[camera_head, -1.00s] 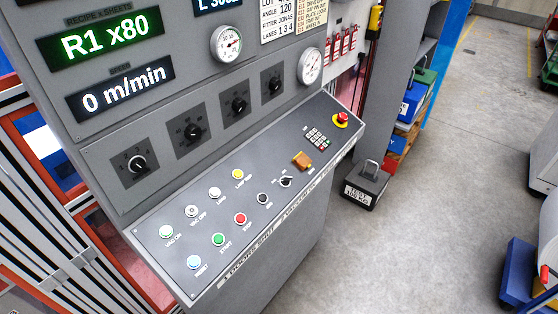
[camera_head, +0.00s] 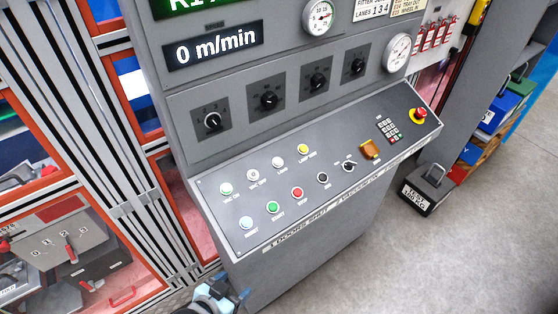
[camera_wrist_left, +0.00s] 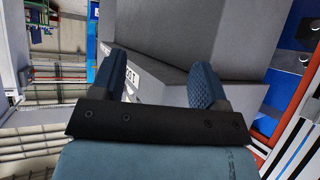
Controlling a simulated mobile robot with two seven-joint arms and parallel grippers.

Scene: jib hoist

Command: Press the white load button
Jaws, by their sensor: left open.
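The white load button (camera_head: 278,162) is on the sloping grey control panel (camera_head: 330,205), in the upper row, just left of the yellow lamp button (camera_head: 303,149). Its label is too small to read surely. My left gripper (camera_head: 234,287) shows at the bottom edge of the head view, low in front of the panel and well apart from the button. In the left wrist view its two blue fingers (camera_wrist_left: 158,78) stand apart with nothing between them. Grey cabinet surfaces lie beyond them. My right gripper is not in view.
Other buttons sit close by: a pale one (camera_head: 226,188), a green one (camera_head: 272,207) and a red one (camera_head: 298,193). A red emergency stop (camera_head: 419,114) is at the panel's right end. A test weight (camera_head: 428,190) stands on the floor at right. Orange-framed racking (camera_head: 150,165) is at left.

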